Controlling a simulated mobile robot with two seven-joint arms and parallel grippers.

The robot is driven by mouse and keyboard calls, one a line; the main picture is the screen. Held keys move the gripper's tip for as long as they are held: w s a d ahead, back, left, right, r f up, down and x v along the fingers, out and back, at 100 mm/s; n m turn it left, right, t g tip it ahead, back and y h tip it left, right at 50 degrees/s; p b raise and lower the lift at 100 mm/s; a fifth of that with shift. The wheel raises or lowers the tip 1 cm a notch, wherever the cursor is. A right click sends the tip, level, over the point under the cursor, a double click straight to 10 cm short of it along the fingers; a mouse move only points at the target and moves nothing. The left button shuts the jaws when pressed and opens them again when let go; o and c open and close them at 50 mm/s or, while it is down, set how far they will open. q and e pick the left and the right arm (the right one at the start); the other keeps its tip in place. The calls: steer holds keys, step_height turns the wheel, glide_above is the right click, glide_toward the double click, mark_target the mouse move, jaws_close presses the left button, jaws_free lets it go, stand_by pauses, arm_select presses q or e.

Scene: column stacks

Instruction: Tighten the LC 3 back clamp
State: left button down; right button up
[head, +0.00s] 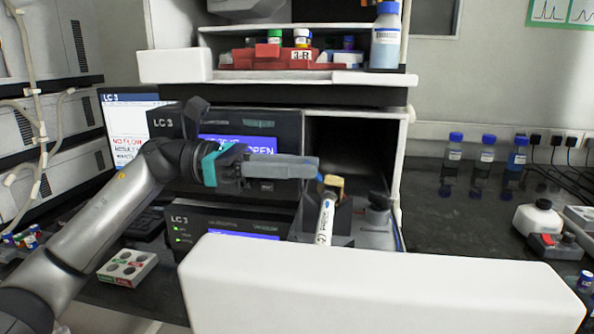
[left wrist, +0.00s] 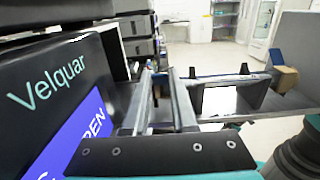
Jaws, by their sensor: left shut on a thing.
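The LC 3 stack (head: 185,222) stands on the bench, its open bay at the right of the upper unit. A white labelled column (head: 326,219) with a tan end block (head: 334,181) stands tilted in front of the bay; a tan block also shows in the left wrist view (left wrist: 285,78). My left gripper (head: 316,167) reaches across the upper unit, its fingertips just behind and left of the tan block. In the left wrist view its fingers (left wrist: 163,82) are close together with a small thing between them, apparently the back clamp, mostly hidden. My right gripper is out of view.
A white slab (head: 380,286) crosses the foreground. A shelf above holds a red tray (head: 265,60) and a blue-capped bottle (head: 386,37). The display (head: 240,146) reads OPEN. Several bottles (head: 487,150) stand on the right bench. A vial block (head: 127,267) sits at left.

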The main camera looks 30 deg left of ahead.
arm_select(q)
steer(key=shift+f, duration=0.4)
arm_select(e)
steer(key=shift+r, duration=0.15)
arm_select(q)
steer(key=c, duration=1.1)
jaws_free()
steer(key=o, duration=0.4)
steer(key=shift+r, duration=0.2)
steer(key=shift+a, duration=0.1)
steer(key=shift+p+v, duration=0.8)
steer(key=shift+v, duration=6.75)
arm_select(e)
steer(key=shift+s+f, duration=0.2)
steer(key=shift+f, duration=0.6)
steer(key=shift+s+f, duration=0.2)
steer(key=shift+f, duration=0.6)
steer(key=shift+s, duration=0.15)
